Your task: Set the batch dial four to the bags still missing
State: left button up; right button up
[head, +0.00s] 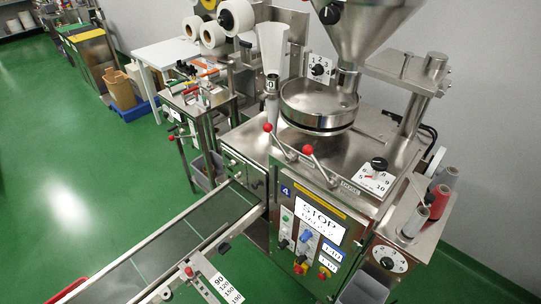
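A steel packing machine bears a blue plate with a 4 (286,190). Its white display (319,219) reads STOP, with a smaller, unclear line below. A round white dial (388,260) with marks around its rim is on the lower right side; its setting is too small to read. A black knob (379,163) stands on a white scale with 5, 6, 8, 9 and 10 on the machine top. Another black knob (318,70) sits on a plate with small numbers behind the round pan. I cannot tell from labels which is the batch dial. Neither gripper is in view.
A conveyor (172,246) runs to the lower left, with a number scale (220,288) beside it. Red-knobbed levers (308,150) stick up on the machine. Thread spools (438,200) stand at the right. Green floor (60,150) is open at left.

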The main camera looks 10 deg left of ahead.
aim_at(285, 242)
jog(key=k+l+u, duration=0.1)
jog(key=l+u, duration=0.2)
jog(key=l, duration=0.15)
jog(key=k+j+z, duration=0.55)
jog(key=k, duration=0.3)
jog(key=l, duration=0.1)
